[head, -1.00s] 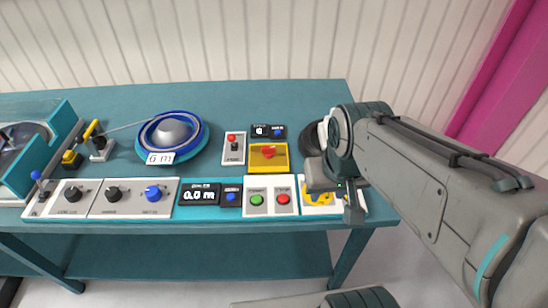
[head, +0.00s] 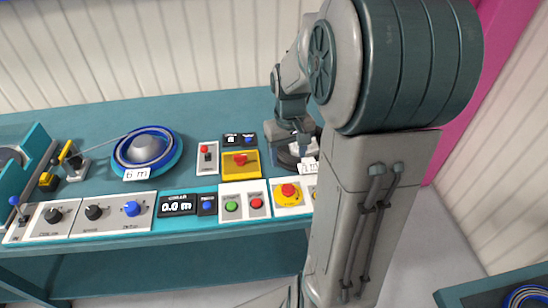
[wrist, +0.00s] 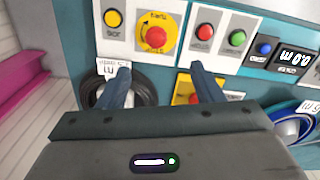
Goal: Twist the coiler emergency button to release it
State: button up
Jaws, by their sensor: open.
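The coiler emergency button is a red mushroom head (head: 289,190) on a round yellow plate with arrows, set in a white panel at the table's front edge. It also shows in the wrist view as a red knob (wrist: 156,38) just beyond my fingertips. My gripper (head: 293,150) is behind the button in the head view, above the back right of the table. In the wrist view my gripper (wrist: 161,68) is open and empty, its two fingers apart and clear of the button. I cannot tell if the button is pressed in.
A yellow box (head: 250,168) with a red top stands left of my gripper. Green (head: 232,207) and red (head: 256,203) buttons sit left of the emergency button. A yellow button (wrist: 114,18) is beside it. A dark cable coil (wrist: 140,90) lies under my fingers.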

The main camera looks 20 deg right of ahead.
aim_at(288, 188)
jog(key=f, duration=0.9)
jog(key=d+f, duration=0.1)
jog(key=f, duration=0.4)
jog(key=shift+w+f, duration=0.2)
jog(key=shift+w, duration=0.1)
jog(key=c, duration=1)
